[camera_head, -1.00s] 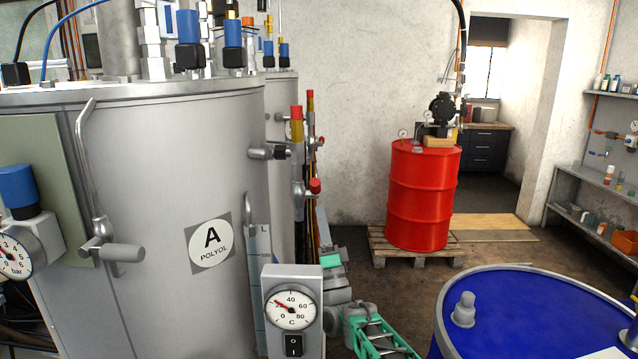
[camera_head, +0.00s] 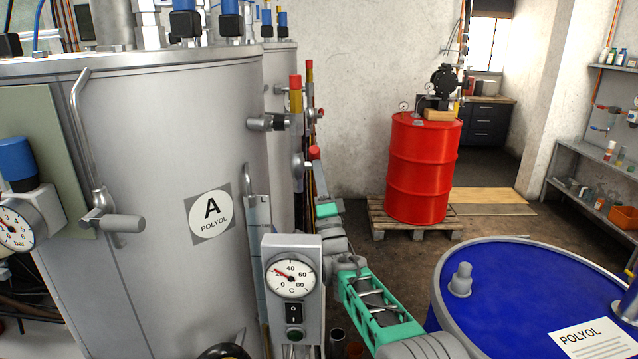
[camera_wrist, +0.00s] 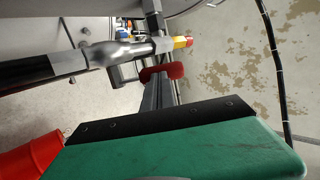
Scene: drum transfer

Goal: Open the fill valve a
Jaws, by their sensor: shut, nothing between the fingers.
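Tank A (camera_head: 160,150), marked polyol, stands at the left in the head view. A pipe valve (camera_head: 268,122) sticks out of its right side. An upright handle (camera_head: 295,95) with a red tip and yellow band stands beside it. The wrist view shows a yellow handle with a red tip (camera_wrist: 182,42) on a metal pipe fitting. My gripper (camera_wrist: 159,80) is shut and empty, close beside this fitting. A red piece lies at its fingertips; I cannot tell whether they touch it. In the head view my fingertips are hard to make out beside the pipework.
A gauge box (camera_head: 291,300) stands in front of tank A, near my green arm (camera_head: 375,300). A blue drum (camera_head: 540,290) is at the lower right. A red drum (camera_head: 423,170) stands on a pallet (camera_head: 385,222) behind. Some floor between the drums is free.

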